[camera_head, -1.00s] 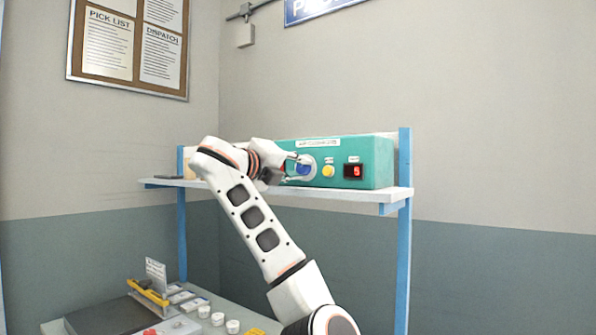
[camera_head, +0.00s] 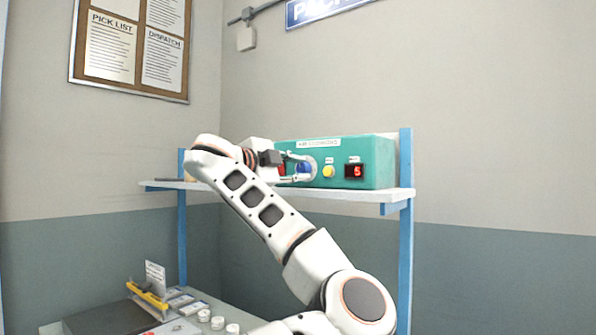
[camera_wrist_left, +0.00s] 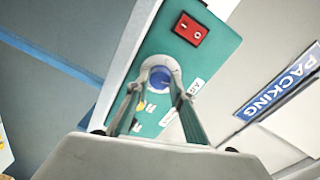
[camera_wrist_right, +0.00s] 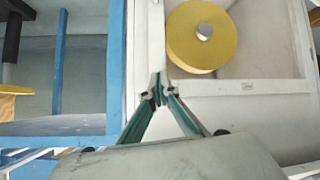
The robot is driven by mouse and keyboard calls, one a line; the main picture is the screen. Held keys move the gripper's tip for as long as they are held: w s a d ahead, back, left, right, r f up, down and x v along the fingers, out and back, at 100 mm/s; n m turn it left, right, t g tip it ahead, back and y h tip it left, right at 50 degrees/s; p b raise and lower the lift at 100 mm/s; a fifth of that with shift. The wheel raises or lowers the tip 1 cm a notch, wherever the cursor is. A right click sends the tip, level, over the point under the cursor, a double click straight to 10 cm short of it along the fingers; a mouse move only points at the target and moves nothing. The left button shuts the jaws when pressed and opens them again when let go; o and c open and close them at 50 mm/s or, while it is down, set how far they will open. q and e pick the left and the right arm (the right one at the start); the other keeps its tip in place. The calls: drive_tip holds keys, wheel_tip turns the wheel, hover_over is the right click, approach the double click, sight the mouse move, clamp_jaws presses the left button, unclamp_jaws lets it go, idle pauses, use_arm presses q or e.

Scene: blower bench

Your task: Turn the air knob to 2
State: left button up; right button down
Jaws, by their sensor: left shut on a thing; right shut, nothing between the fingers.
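The white shelf (camera_head: 350,195) has blue posts (camera_head: 404,260). A red switch (camera_wrist_left: 190,29) is on the box. The bench below holds several white round items (camera_head: 217,322) and a yellow-handled tool (camera_head: 147,295). A yellow roll (camera_wrist_right: 198,36) is near my right gripper.

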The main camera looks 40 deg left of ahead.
use_arm(q)
drive_tip(key=n, duration=0.4)
drive_tip(key=shift+n, duration=0.3)
drive_tip(key=shift+a, duration=0.1)
idle(0.5)
drive_tip(key=o, duration=1.1)
drive_tip(key=s, duration=1.2)
drive_tip(key=shift+d+r, duration=0.15)
drive_tip(key=shift+d, duration=0.3)
